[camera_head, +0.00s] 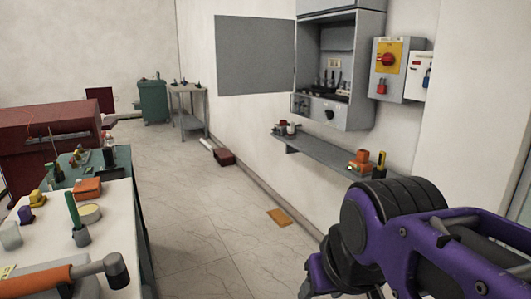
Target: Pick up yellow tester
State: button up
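A small upright black and yellow device (379,166) stands on the grey wall shelf (320,161), at its near right end, beside an orange object. It may be the yellow tester, but it is too small to be sure. A small yellow object (37,198) sits on the white-topped table at the left and could also be it. My purple and black arm fills the lower right, in front of the shelf's near end. No contact with either yellow object shows.
An orange object (361,161) and small items stand on the shelf. An open grey cabinet (338,65) and a red-switch box (388,60) hang above. A hammer (80,272) lies on the left table. An orange-brown flat piece (279,217) lies on the otherwise mostly clear floor.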

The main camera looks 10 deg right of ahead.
aim_at(381, 164)
jog(key=i, duration=2.45)
jog(key=i+z, duration=0.2)
jog(key=i, duration=0.25)
jog(key=i+j+z, duration=0.2)
jog(key=i, duration=0.3)
jog(key=z, duration=2.75)
